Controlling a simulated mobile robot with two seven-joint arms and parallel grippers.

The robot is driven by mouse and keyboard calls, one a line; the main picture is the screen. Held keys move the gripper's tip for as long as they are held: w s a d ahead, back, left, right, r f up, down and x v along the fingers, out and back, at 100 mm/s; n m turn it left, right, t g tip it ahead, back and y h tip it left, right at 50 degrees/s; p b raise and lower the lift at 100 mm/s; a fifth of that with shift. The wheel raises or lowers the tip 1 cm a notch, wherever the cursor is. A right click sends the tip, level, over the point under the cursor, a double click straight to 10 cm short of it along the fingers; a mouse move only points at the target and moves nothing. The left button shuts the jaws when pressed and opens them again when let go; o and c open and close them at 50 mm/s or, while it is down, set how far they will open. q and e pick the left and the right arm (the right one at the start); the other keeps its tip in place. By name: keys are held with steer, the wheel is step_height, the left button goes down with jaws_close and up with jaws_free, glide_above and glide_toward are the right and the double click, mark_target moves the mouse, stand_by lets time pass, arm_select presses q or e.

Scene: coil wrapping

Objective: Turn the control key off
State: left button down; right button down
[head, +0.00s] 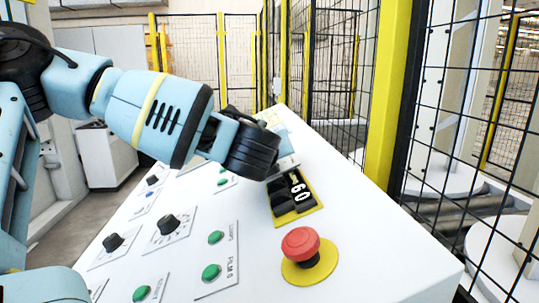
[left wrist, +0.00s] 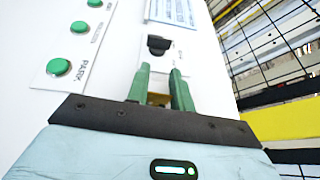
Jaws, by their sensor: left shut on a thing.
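My left gripper (head: 285,165) reaches over the white control panel from the left, just beyond the yellow plate with black number wheels. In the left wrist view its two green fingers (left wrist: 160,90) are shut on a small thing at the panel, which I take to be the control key. The fingers mostly hide it, and its angle cannot be told. A small yellow patch (left wrist: 158,98) shows between the fingers. A black knob (left wrist: 158,45) on a light plate lies just beyond the fingertips. My right gripper is not in view.
The white panel (head: 385,250) carries a red emergency button (head: 300,243) on a yellow ring, green buttons (head: 211,272) and black knobs (head: 169,224). The yellow plate (head: 295,213) is close to my left gripper. A wire fence with a yellow post (head: 388,90) stands behind and right.

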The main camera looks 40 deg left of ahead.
arm_select(q)
steer(key=shift+s+f+n+g+y, duration=0.1)
steer(key=shift+n+g+y, duration=0.2)
steer(key=shift+n+g, duration=0.15)
steer(key=c, duration=1.2)
jaws_free()
steer(key=v, duration=0.7)
steer(key=shift+s+d+r, duration=0.15)
steer(key=shift+s+r, duration=0.05)
steer(key=shift+s, duration=0.1)
